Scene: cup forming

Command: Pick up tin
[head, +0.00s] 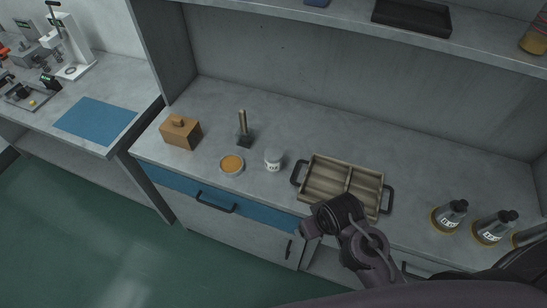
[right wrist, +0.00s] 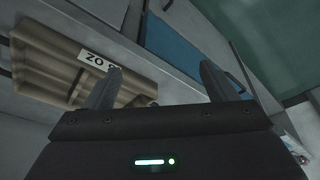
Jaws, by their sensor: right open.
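A shallow round tin (head: 232,164) with an orange-brown top sits upright near the counter's front edge. A small grey-white jar (head: 273,160) with a label stands just right of it. Which one the task's tin is I cannot tell for sure. My right gripper (right wrist: 160,68) is open with nothing between its fingers. In the head view my right arm is in front of the wooden tray, right of and nearer than the tin and jar. Neither of them is clear in the right wrist view. My left gripper is not in view.
The handled wooden tray (head: 324,181) shows in the wrist view too (right wrist: 60,65). Dark labelled bottles (head: 449,215) stand right. A shelf (head: 300,22) overhangs the back.

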